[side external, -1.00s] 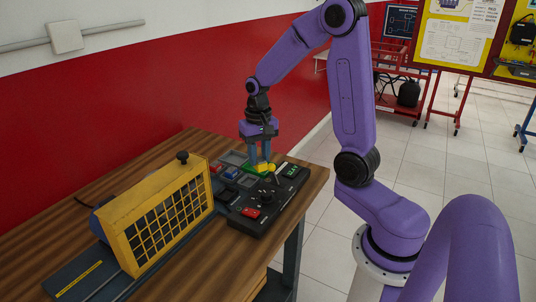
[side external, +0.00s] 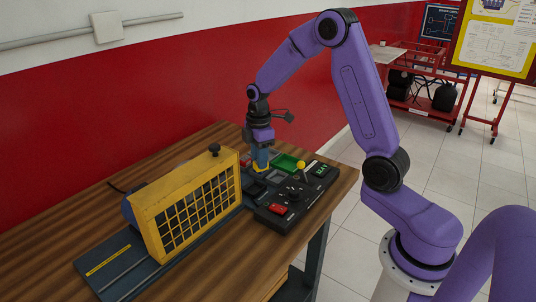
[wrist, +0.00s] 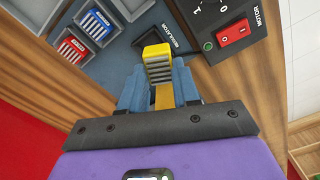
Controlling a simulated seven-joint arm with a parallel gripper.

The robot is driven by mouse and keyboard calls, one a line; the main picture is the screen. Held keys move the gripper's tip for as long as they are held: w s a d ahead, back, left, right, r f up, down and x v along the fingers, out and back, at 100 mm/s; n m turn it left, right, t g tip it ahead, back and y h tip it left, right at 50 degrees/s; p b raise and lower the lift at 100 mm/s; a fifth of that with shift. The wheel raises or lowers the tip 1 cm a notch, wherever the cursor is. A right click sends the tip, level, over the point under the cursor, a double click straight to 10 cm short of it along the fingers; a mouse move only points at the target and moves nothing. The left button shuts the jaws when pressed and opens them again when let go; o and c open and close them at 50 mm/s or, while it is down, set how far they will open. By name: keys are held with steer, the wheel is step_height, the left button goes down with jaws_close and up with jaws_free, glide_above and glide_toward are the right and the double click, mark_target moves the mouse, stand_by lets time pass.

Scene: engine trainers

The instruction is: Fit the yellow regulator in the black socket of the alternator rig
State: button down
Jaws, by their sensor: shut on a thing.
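The yellow regulator (side external: 262,168) is between the blue fingers of my gripper (side external: 261,159), low over the dark panel of the alternator rig. In the wrist view the regulator (wrist: 156,53) shows its yellow top and ribbed grey face, and my gripper (wrist: 160,88) is shut on it. The black socket (wrist: 150,27), beside the REGULATOR label, lies just beyond the regulator in that view. The regulator hides part of it. I cannot tell whether the two touch.
An empty green tray (side external: 288,163) is right of my gripper, near a lever with a yellow knob (side external: 300,165). A red motor switch (side external: 278,209) is on the panel. A yellow caged unit (side external: 190,205) stands left. Red (wrist: 72,47) and blue (wrist: 96,24) modules sit in trays.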

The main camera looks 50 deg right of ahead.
steer(key=shift+w+a+f+n, duration=0.2)
steer(key=shift+w+f+n, duration=0.1)
steer(key=shift+f+n, duration=0.7)
steer(key=shift+w+a+f+n, duration=0.15)
steer(key=shift+w+f+n, duration=0.35)
steer(key=shift+f, duration=0.75)
steer(key=shift+w+a+f+n, duration=0.15)
steer(key=shift+a+f+n, duration=0.05)
steer(key=shift+f+n, duration=0.85)
steer(key=shift+f, duration=0.9)
stand_by(0.5)
steer(key=shift+c, duration=1.7)
jaws_free()
steer(key=shift+r, duration=0.1)
step_height(320, 180, up, 7)
